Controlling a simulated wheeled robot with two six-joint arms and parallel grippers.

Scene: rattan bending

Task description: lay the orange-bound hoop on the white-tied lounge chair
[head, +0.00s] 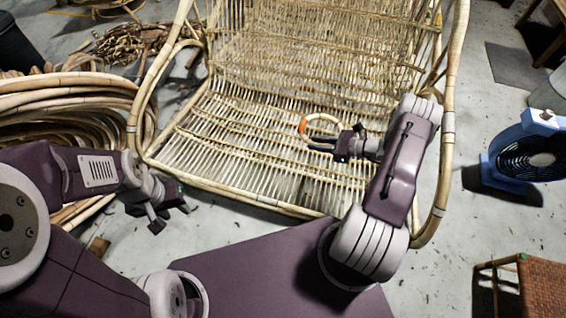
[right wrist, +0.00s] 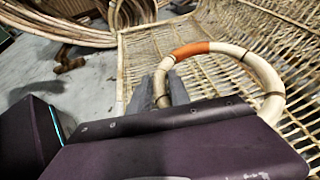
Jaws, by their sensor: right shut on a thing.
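The hoop (head: 324,117) is a small pale ring with an orange binding (head: 303,126) on its left side. It shows large in the right wrist view (right wrist: 262,75). My right gripper (head: 320,144) is shut on the hoop's near side, with a stretch of its rim between the fingers (right wrist: 168,88). The hoop is over the seat of the rattan lounge chair (head: 235,143); I cannot tell whether it touches the slats. The chair has thick pale frame poles with white ties (head: 448,122). My left gripper (head: 170,216) is empty, its fingers apart, left of the chair's front edge.
Coiled rattan poles (head: 60,100) are stacked at the left, with a loose bundle (head: 135,40) behind. A blue fan (head: 530,150) and a woven stool (head: 540,285) stand at the right. Bare concrete floor (head: 450,260) shows between the chair and stool.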

